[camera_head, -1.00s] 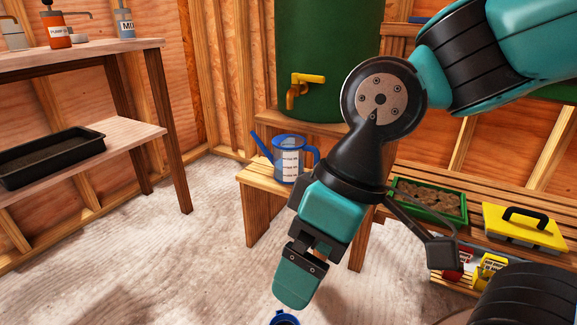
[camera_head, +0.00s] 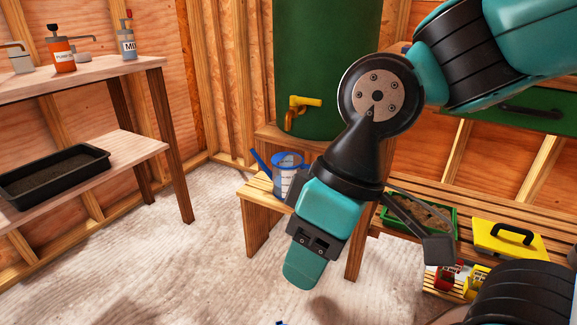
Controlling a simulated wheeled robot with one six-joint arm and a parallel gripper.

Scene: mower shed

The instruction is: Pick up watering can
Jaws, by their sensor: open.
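A blue, see-through watering can (camera_head: 286,168) with a white label stands upright on the low wooden stool (camera_head: 255,186), below the yellow tap of the green barrel. Its spout points up to the left. My arm hides its right side and handle. My gripper (camera_head: 301,277) points down in front of the stool, nearer the camera and below the can in the picture. It looks empty and is apart from the can. The gap between its fingers is hard to see from this angle.
A wooden bench (camera_head: 90,62) with bottles and a black soil tray (camera_head: 53,171) stands at left. The green barrel (camera_head: 328,70) stands behind the can. The floor at front left is clear.

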